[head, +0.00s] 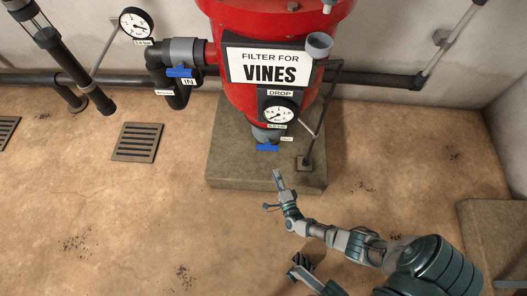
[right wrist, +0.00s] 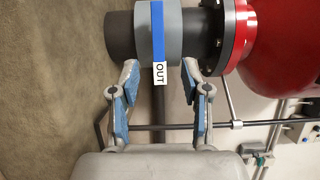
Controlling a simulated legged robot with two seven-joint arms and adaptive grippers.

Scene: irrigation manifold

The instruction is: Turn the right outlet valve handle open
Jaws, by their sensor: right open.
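The outlet valve is the blue-handled valve (head: 268,147) under the red filter tank. In the right wrist view its grey body (right wrist: 182,35) carries a blue handle (right wrist: 157,30), which lies crosswise to the pipe, and a white OUT label (right wrist: 159,75). My right gripper (head: 278,174) is in front of and below the valve in the head view. In the right wrist view my right gripper (right wrist: 158,68) is open, one finger on each side of the label and handle line, with nothing gripped. A part at the head view's lower edge may be my left gripper (head: 301,266); its jaws are unclear.
The red tank (head: 230,20) stands on a stone plinth (head: 225,165). A gauge (head: 279,114) sits above the valve. A thin grey post (head: 308,145) rises at its right. A blue IN handle (head: 180,72) is at left. Open floor lies in front.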

